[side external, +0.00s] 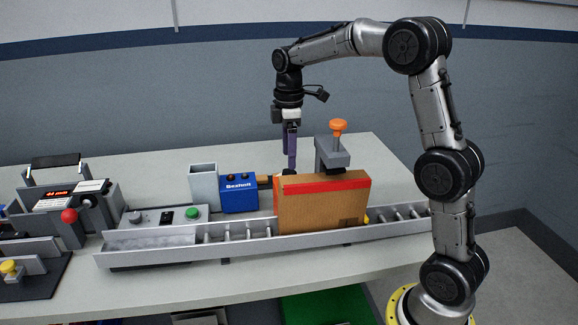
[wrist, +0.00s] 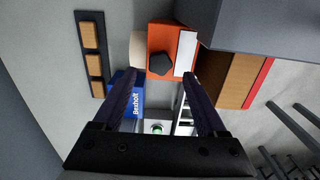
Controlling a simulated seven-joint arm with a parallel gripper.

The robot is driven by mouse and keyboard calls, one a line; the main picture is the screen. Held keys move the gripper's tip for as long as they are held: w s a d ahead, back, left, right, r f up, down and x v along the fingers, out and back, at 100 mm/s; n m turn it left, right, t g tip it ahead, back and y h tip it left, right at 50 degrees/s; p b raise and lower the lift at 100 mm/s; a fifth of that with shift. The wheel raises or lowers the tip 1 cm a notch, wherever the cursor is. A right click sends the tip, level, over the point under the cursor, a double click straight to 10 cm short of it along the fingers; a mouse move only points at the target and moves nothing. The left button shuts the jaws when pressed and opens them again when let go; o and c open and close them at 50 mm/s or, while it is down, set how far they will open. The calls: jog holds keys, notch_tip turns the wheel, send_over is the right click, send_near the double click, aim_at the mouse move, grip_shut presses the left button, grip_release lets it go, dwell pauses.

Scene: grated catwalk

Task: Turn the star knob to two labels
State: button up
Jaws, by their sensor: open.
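The black star knob (wrist: 161,65) sits on an orange panel (wrist: 160,37) with a white label plate (wrist: 185,52) beside it. Any marks on the label are too small to read. My gripper (wrist: 160,74) is open, its two dark fingers apart with the knob showing between and just beyond their tips. I cannot tell whether they touch it. In the side view my gripper (side external: 291,165) points down behind the cardboard box, which hides most of the panel.
The cardboard box (side external: 320,207) with a red stripe stands on the roller conveyor (side external: 235,231), close beside the panel. A grey bracket (side external: 332,153) with an orange knob rises behind it. A blue Bexholt box (side external: 239,192) and a green button (side external: 192,213) lie left.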

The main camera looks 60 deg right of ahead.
aim_at(289, 171)
jog(key=shift+f, duration=2.2)
grip_shut()
